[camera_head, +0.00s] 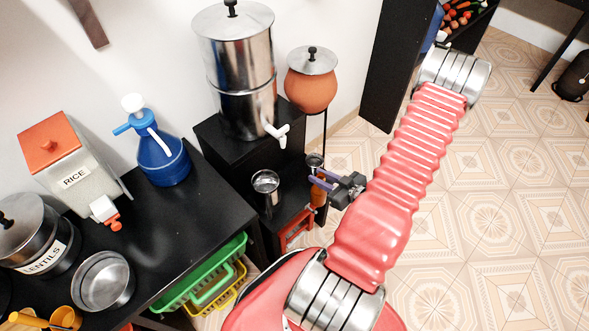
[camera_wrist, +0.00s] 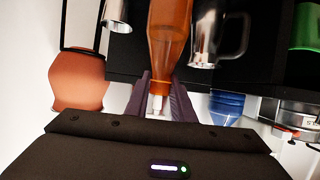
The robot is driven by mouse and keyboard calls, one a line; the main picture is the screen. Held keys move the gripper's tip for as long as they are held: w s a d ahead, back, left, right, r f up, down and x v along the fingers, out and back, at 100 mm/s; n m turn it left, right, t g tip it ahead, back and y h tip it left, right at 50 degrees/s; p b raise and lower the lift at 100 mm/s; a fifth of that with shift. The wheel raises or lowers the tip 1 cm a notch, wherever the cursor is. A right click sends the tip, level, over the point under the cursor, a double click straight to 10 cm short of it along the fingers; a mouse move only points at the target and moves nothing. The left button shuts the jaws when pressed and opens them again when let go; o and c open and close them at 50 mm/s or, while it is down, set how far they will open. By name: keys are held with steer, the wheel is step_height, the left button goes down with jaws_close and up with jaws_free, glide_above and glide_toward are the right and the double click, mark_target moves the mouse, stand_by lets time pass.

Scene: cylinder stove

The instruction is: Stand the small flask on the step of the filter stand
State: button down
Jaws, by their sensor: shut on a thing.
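The small flask (camera_head: 318,194) is amber, and its pale neck shows in the wrist view (camera_wrist: 167,50). My gripper (camera_head: 320,180) is shut on the flask near its neck. The purple fingers lie on both sides of it in the wrist view (camera_wrist: 158,98). The flask looks upright, at the right edge of the black step (camera_head: 285,207) of the filter stand. I cannot tell whether its base touches anything. A steel mug (camera_head: 265,183) stands on the step, left of the flask; it also shows in the wrist view (camera_wrist: 205,30).
The steel water filter (camera_head: 240,85) with a white tap (camera_head: 277,132) stands on the upper block. A clay pot (camera_head: 312,88) on a thin stand is behind my gripper. The black counter (camera_head: 190,215) at left holds a blue bottle (camera_head: 160,158). Tiled floor is open at right.

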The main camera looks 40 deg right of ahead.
steer(key=r+x, duration=0.1)
steer(key=x, duration=1.1)
steer(key=shift+w+r, duration=0.2)
steer(key=shift+w, duration=0.1)
steer(key=shift+w+f, duration=0.2)
steer(key=shift+f, duration=1.75)
steer(key=c, duration=1.5)
jaws_free()
steer(key=shift+f, duration=0.1)
